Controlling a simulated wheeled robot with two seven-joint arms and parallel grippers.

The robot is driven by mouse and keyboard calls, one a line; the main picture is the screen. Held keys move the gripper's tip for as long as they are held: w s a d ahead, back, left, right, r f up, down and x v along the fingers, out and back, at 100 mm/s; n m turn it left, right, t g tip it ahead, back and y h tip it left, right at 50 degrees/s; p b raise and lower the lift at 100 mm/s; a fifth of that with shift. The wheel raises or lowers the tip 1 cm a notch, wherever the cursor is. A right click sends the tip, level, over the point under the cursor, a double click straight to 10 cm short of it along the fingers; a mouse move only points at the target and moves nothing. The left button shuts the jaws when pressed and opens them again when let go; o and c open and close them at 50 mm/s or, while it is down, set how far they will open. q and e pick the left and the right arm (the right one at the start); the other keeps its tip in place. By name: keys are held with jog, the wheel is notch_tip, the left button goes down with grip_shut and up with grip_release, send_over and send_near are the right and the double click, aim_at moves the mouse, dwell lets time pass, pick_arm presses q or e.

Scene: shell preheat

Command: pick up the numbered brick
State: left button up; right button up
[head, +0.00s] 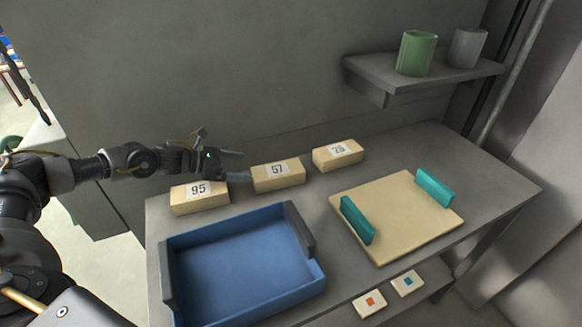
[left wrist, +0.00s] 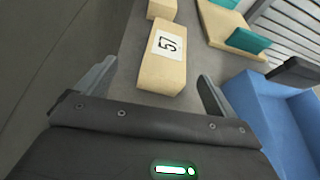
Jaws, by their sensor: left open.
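Three pale tan bricks with number labels stand in a row along the back of the grey table: brick 95 (head: 214,201) at left, brick 57 (head: 290,180) in the middle, and brick 25 (head: 350,160) at right. My left gripper (head: 240,166) is open and empty, just left of brick 57. In the left wrist view brick 57 (left wrist: 161,75) lies ahead, between the lines of the two spread fingers (left wrist: 156,82), near their tips. Whether a finger touches it I cannot tell. Part of another brick (left wrist: 161,9) shows beyond it. My right gripper is not in view.
A blue tray (head: 312,284) with dark end grips stands in front of the bricks. A tan board (head: 400,208) with teal handles lies to the right. A wall shelf (head: 390,83) holds a green cup (head: 416,55) and a grey cup (head: 467,48). Two small tiles lie lower down.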

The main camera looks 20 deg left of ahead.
aim_at(268, 172)
pick_arm(q)
jog(key=shift+s+a+f+m, duration=0.1)
jog(key=shift+s+f+m, duration=0.1)
jog(key=shift+m, duration=0.1)
jog(key=shift+s+d+r+p, duration=0.35)
jog(key=shift+s+d+r, duration=0.2)
jog(key=shift+s+d, duration=0.15)
jog(key=shift+x, duration=0.8)
jog(key=w, duration=0.1)
jog(key=w+d+f, duration=0.1)
jog(key=w+f+p, duration=0.1)
jog(key=shift+d, duration=0.3)
jog(key=shift+w+d+f, duration=0.1)
jog(key=shift+w+d, duration=0.05)
jog(key=p+x, duration=0.3)
jog(key=x, duration=0.1)
jog(key=shift+d, duration=0.15)
jog(key=shift+w+d+f, duration=0.2)
jog(key=shift+w, duration=0.05)
jog(key=shift+s, duration=0.1)
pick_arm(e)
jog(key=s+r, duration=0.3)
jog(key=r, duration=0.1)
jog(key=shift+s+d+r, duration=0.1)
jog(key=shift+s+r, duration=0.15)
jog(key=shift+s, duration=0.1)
